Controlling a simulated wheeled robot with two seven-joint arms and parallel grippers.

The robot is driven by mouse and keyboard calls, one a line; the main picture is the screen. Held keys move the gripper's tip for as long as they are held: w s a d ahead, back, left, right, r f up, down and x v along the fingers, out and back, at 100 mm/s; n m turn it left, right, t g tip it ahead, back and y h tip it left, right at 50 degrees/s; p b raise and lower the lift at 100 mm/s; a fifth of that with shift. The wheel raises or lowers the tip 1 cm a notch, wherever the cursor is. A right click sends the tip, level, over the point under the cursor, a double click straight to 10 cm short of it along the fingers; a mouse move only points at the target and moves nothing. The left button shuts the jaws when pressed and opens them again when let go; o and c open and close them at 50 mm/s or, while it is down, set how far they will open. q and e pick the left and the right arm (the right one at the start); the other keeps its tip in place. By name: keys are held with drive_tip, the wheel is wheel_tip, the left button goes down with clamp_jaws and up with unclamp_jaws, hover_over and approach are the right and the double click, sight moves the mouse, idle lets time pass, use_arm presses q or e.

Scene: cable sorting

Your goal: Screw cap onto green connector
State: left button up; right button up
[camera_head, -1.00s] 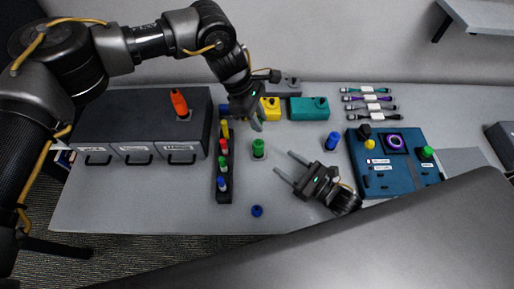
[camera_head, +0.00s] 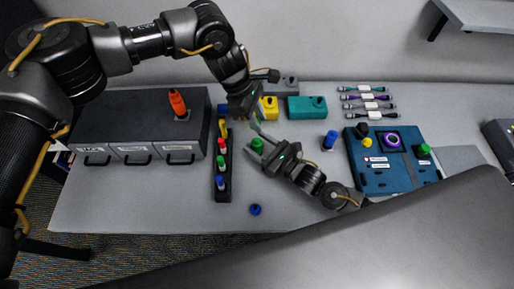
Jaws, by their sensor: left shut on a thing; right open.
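The green connector (camera_head: 257,145) stands on the table just right of a dark rack. My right gripper (camera_head: 258,142) is open with its fingers around the connector, which is partly covered. Contact between them cannot be told. My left gripper (camera_head: 246,114) is above and behind the connector, pointing down. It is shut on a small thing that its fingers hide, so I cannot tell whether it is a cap.
The rack (camera_head: 222,196) holds several coloured pieces. A drawer box (camera_head: 140,115) with an orange connector (camera_head: 178,103) is at left. A blue panel (camera_head: 372,183), a blue connector (camera_head: 330,140) and a teal block (camera_head: 307,107) are at right. A blue piece (camera_head: 255,210) lies in front.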

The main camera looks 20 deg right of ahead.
drive_tip(key=shift+w+a, duration=0.25)
clamp_jaws()
idle(0.3)
